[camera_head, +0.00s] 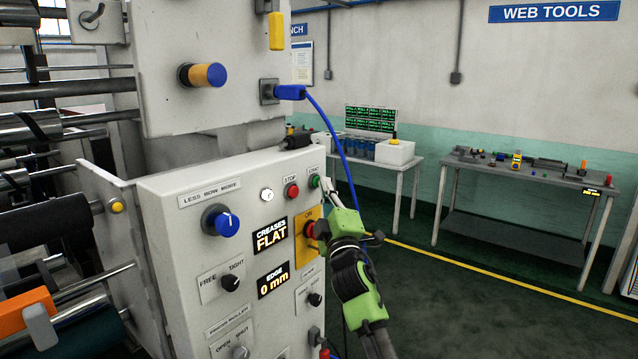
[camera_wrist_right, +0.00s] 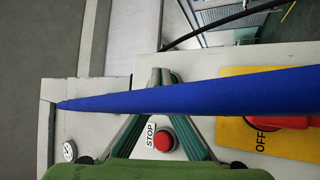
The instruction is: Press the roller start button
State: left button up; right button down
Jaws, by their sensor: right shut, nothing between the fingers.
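The green start button (camera_head: 314,182) is at the top right of the white control panel (camera_head: 185,270), beside the red stop button (camera_head: 292,190). Its label is too small to read surely. My right gripper (camera_head: 327,185) is shut and empty, its tips close to the right of the green button; I cannot tell whether they touch it. In the right wrist view the closed fingertips (camera_wrist_right: 161,77) are partly crossed by a blue cable (camera_wrist_right: 220,96). The red stop button (camera_wrist_right: 165,138) shows between the fingers; the green button is hidden there. My left gripper is not in view.
A blue cable (camera_head: 341,150) hangs from a plug (camera_head: 290,92) past my right gripper. A red switch on a yellow plate (camera_head: 302,250) sits just below the gripper. Rollers (camera_head: 50,220) fill the left. Open floor (camera_head: 480,310) and tool tables (camera_head: 520,170) lie right.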

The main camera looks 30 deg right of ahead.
jog(key=shift+s+d+p, duration=0.25)
jog(key=shift+s+p, duration=0.05)
jog(key=shift+s, duration=0.45)
jog(key=s, duration=0.1)
jog(key=s+d+p, duration=0.1)
jog(key=s, duration=0.1)
jog(key=s+d+p, duration=0.1)
jog(key=shift+s, duration=0.3)
dwell(0.5)
